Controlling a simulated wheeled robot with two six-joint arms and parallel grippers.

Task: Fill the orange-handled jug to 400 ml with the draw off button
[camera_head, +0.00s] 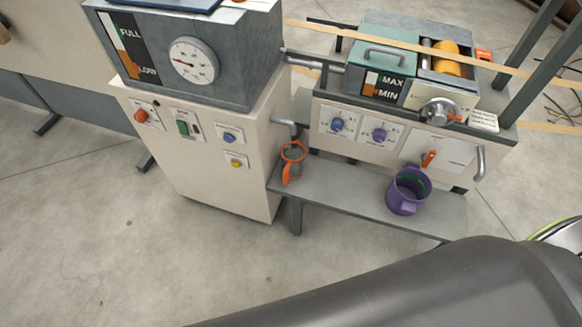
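The orange-handled jug (293,163) stands on the low grey bench beside the cream cabinet, just below a grey spout (284,123). Its rim and handle are orange; its fill level and markings are too small to read. The cabinet front carries an orange-red knob (141,115), a green switch (183,128), a blue button (229,138) and a yellow button (236,162). Their labels are unreadable, so I cannot tell which is the draw off button. Neither gripper is in view. A dark arm link of mine crosses the lower right.
A purple jug (409,193) stands on the bench (345,192) at right. A round gauge (193,62) and a FULL/LOW strip (133,45) are on the grey tank. A second machine (394,133) stands behind the bench. The floor in front is clear.

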